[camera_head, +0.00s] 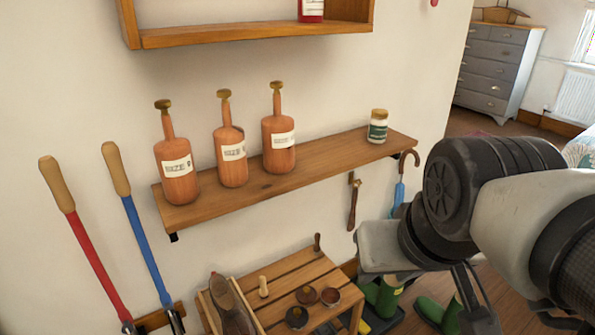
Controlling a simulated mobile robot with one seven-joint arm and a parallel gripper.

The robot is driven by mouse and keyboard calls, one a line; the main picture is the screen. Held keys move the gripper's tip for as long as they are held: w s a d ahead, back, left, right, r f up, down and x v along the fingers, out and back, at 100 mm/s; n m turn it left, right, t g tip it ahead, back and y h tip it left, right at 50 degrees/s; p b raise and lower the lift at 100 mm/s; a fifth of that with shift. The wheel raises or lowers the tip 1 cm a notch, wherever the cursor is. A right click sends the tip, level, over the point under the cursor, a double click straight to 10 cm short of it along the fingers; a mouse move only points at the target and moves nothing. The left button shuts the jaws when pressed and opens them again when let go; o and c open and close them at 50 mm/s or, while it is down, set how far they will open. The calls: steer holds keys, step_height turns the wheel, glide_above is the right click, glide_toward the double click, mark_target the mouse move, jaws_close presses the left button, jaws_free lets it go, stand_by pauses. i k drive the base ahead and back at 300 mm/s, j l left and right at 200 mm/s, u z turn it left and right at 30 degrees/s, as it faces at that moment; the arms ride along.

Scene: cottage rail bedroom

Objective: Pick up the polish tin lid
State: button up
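Several small round polish tin pieces lie on a slatted wooden bench (283,277) at the bottom centre. One is a dark disc (296,317) near the front, one is a brown disc (306,295), and one is a dark red-brown round piece (330,296) at the right. I cannot tell for sure which is the polish tin lid. My gripper (472,300) is at the lower right, apart from the bench and to its right. Its black finger parts point down, but their tips are not clear, so its opening cannot be judged. I see nothing held.
A brown shoe (231,306) and a small wooden peg (263,287) are on the bench's left side. A wall shelf (325,162) with three wooden bottle shapes and a jar (378,126) is above. Green boots (384,297) stand right of the bench. Long-handled tools lean at left.

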mark_target(306, 294)
steer(key=i+l+u, duration=0.2)
steer(key=l+u, duration=0.15)
steer(key=i+l+u, duration=0.15)
steer(key=l+u, duration=0.15)
steer(key=i+l+u, duration=0.1)
steer(key=l+u, duration=0.25)
steer(key=l, duration=0.1)
